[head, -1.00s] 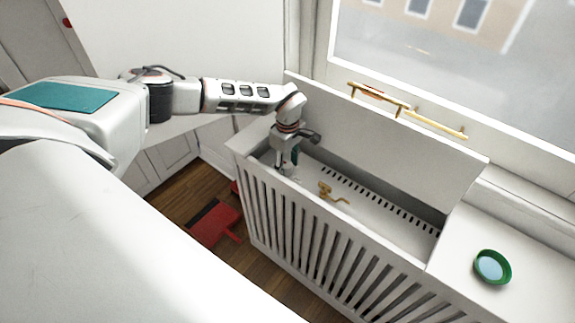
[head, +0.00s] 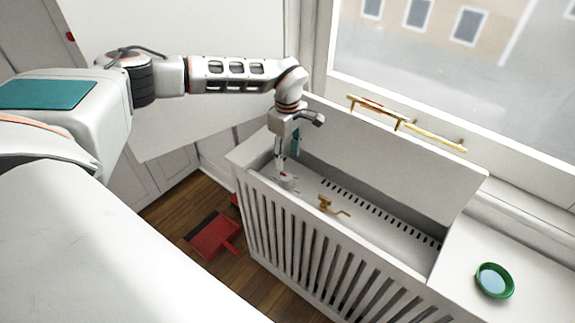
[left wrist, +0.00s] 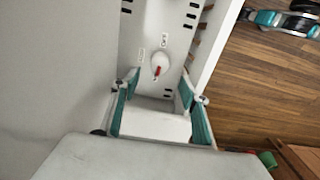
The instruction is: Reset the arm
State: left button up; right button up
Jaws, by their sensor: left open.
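My left arm reaches in from the left in the head view, and its gripper (head: 288,152) points down over the left end of the open white radiator cover (head: 262,172). In the left wrist view the gripper (left wrist: 159,90) has its two teal-padded fingers spread apart with nothing held between them. A small white knob with a red mark (left wrist: 158,66) lies beyond the fingertips, inside the cover. It also shows in the head view (head: 285,181), below the gripper. My right gripper is not in view.
A brass valve (head: 328,206) stands inside the cover. The raised lid (head: 385,150) is behind it, with gold handles (head: 380,106) at its top edge. A green-rimmed dish (head: 494,281) sits on the right ledge. A red dustpan (head: 212,236) lies on the wooden floor.

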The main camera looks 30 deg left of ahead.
pick_arm(q)
jog(key=shift+r, duration=0.65)
